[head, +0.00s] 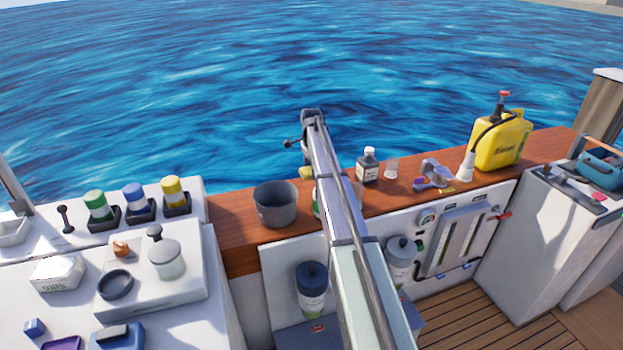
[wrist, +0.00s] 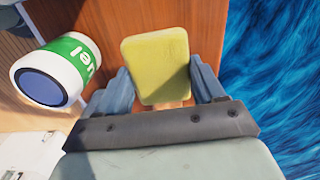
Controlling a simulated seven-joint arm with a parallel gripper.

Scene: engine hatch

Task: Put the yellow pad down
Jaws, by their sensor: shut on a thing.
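The yellow pad (wrist: 156,62) is a rounded block between the two blue fingers of my gripper (wrist: 158,85) in the wrist view. My gripper is shut on it. Wooden surface shows behind the pad, and I cannot tell how far the pad is above it. In the head view a small yellow patch of the pad (head: 306,173) shows beside my arm, over the wooden ledge near its water edge. My arm hides most of the pad and the fingers there.
A white and green bottle (wrist: 57,71) is left of my gripper. A grey pot (head: 276,204) stands on the wooden ledge (head: 232,232). Water lies beyond the ledge.

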